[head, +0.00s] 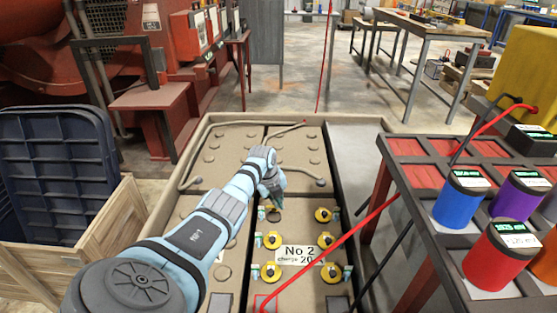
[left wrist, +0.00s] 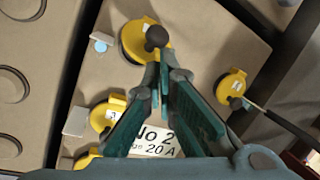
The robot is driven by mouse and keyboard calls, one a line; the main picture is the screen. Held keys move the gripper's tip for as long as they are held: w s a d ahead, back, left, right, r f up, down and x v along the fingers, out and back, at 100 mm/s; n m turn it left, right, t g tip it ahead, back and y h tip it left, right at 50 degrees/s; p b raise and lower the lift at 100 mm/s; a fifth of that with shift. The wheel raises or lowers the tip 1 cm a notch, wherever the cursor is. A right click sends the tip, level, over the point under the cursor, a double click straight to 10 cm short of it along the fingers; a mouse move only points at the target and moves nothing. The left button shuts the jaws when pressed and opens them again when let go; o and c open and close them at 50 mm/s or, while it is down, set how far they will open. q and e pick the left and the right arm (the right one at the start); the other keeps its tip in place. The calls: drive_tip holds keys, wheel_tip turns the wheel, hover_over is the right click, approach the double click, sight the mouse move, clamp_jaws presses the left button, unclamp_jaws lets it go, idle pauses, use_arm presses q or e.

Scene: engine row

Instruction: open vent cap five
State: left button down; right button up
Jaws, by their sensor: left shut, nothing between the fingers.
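Yellow vent caps stand in two columns on the beige battery top (head: 237,150). The far cap of the left column, by its place perhaps cap five, is mostly hidden by my left gripper (head: 275,201) in the head view. In the left wrist view this yellow cap (left wrist: 133,42) has a dark round knob (left wrist: 156,38) at its edge. My left gripper (left wrist: 162,75) is shut and empty, its tips just below the knob; whether they touch cannot be told. A nearer cap (left wrist: 105,117) seems to bear a 3. My right gripper is out of view.
The far right-column cap (head: 322,214) is close by. A "No 2" plate (head: 299,254) lies between the columns. A red cable (head: 345,237) crosses the battery's right side. A rack with coloured cylinders (head: 462,198) stands right, a wooden crate (head: 125,222) left.

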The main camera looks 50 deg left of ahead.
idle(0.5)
use_arm(q)
drive_tip(key=shift+r+p, duration=0.8)
drive_tip(key=shift+r, duration=0.1)
drive_tip(key=shift+f, duration=0.1)
wheel_tip(320, 180, up, 10)
drive_tip(key=a+p, duration=0.2)
drive_tip(key=p, duration=0.3)
drive_tip(key=shift+w+a+f, duration=0.25)
drive_tip(key=shift+w+a, duration=0.05)
drive_tip(key=shift+a, duration=0.1)
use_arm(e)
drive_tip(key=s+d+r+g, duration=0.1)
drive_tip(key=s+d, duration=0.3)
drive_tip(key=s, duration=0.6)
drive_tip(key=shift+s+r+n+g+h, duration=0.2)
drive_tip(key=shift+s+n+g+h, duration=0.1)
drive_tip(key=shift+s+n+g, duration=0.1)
use_arm(q)
drive_tip(key=shift+r, duration=0.1)
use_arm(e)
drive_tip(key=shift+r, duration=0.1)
